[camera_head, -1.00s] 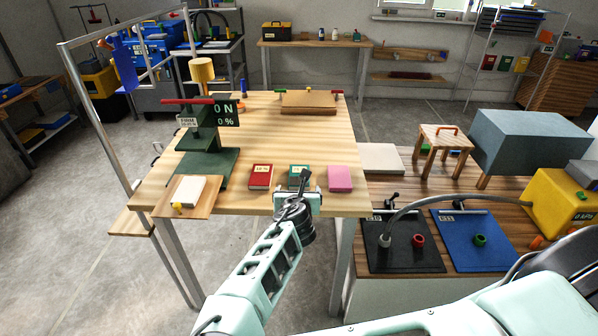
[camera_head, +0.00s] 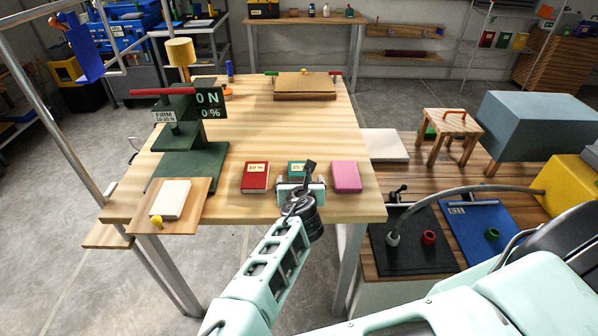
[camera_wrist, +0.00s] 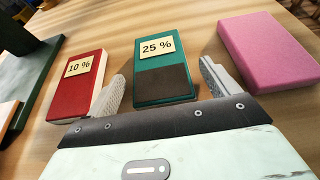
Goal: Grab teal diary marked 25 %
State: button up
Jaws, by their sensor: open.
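The teal diary (camera_wrist: 164,72) lies on the wooden table between a red diary (camera_wrist: 79,84) marked 10 % and a pink one (camera_wrist: 266,52). Its label reads 25 % in the wrist view. In the head view the teal diary (camera_head: 297,168) is partly hidden by my gripper (camera_head: 301,183). My gripper (camera_wrist: 162,85) is open, with one finger on each side of the teal diary's near part. The left finger is in the gap beside the red diary, the right finger in the gap before the pink one. I cannot tell whether either finger touches the teal diary.
A green press stand (camera_head: 190,150) and a board with a white block (camera_head: 171,199) are at the table's left. A brown board stack (camera_head: 305,86) lies at the back. The table (camera_head: 250,125) is clear between.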

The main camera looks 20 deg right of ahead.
jog(key=shift+s, duration=0.1)
jog(key=c, duration=1.1)
jog(key=shift+r, duration=0.1)
